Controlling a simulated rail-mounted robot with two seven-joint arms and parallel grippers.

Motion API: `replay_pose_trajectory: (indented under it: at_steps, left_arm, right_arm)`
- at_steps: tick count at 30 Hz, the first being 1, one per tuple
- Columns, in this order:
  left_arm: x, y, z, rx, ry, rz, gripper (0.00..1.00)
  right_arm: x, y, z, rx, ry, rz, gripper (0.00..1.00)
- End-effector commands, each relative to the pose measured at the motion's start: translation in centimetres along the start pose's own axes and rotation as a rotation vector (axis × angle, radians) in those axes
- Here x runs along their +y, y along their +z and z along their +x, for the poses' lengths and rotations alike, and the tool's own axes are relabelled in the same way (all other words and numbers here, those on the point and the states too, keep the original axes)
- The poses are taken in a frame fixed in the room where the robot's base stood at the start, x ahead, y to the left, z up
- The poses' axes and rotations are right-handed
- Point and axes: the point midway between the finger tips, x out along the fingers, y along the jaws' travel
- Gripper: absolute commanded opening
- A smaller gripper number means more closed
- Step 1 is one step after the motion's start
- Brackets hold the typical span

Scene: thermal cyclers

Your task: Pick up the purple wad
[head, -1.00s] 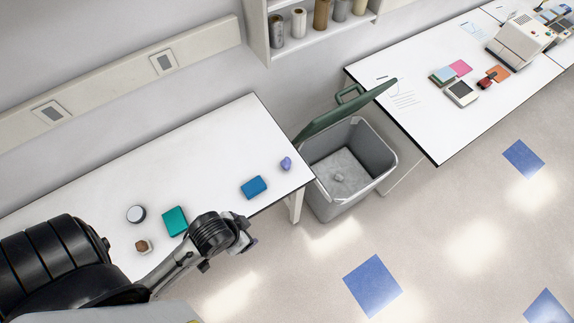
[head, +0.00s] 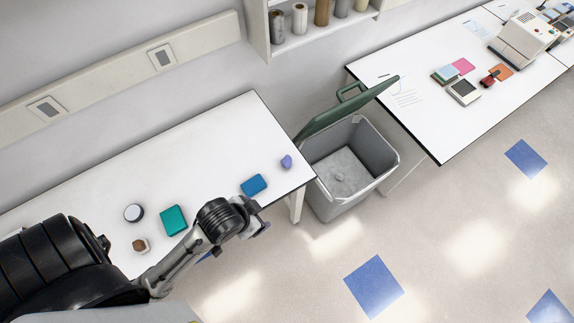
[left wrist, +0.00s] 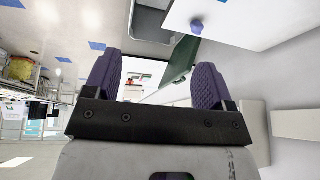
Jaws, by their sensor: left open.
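The purple wad (head: 286,161) lies on the near white table (head: 200,150), close to its right end. It also shows in the left wrist view, where the wad (left wrist: 196,27) is small, near the top and beyond the right finger. My left gripper (head: 259,225) is at the front edge of the table in the head view, below and left of the wad and apart from it. In the left wrist view my left gripper (left wrist: 155,82) has its two purple-padded fingers wide apart with nothing between them. My right gripper is not in view.
A blue box (head: 254,185) lies between my left gripper and the wad. A teal box (head: 174,220), a round white-rimmed item (head: 134,213) and a brown item (head: 140,245) are further left. A grey bin (head: 385,158) with a raised green lid (head: 345,110) stands right of the table.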

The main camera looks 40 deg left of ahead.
Motion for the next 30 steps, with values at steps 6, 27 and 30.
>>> replay_pose_trajectory:
  at_steps: [6,27,30]
  left_arm:
    - [-3.1,-10.0,2.6,0.296,-0.109,0.099,0.77]
    - [-9.9,-27.6,9.1,0.404,-0.352,0.475,0.77]
    - [-12.1,-27.4,11.6,0.299,-0.328,0.416,0.77]
  right_arm:
    - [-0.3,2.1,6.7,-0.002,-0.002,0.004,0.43]
    - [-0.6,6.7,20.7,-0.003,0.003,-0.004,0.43]
    - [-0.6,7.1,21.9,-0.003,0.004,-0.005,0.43]
